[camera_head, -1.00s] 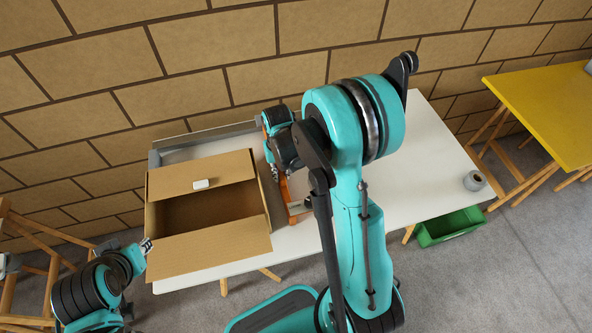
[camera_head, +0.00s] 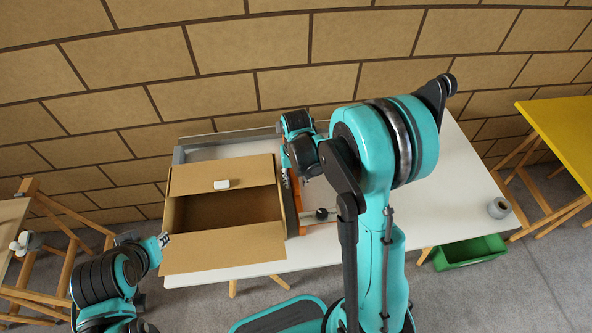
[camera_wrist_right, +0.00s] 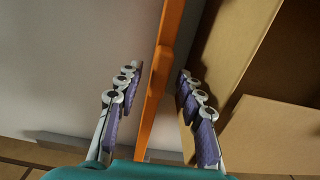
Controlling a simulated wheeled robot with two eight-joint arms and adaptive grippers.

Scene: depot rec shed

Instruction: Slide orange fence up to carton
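The orange fence (camera_head: 297,195) is a narrow bar on the white table, just right of the open cardboard carton (camera_head: 225,244). It also shows in the right wrist view (camera_wrist_right: 161,70), with the carton (camera_wrist_right: 240,50) to its right. My right gripper (camera_head: 288,166) reaches down over the fence. In the wrist view its purple-padded fingers (camera_wrist_right: 158,95) stand apart on both sides of the bar, with gaps visible. One finger is between bar and carton; I cannot tell whether it touches the carton. My left gripper (camera_head: 163,240) is at the carton's left side, too small to judge.
A small white object (camera_head: 221,184) lies on the carton's back flap. A dark knob (camera_head: 321,213) is right of the fence. A green crate (camera_head: 470,251) is below. A grey rail (camera_head: 225,140) lies behind.

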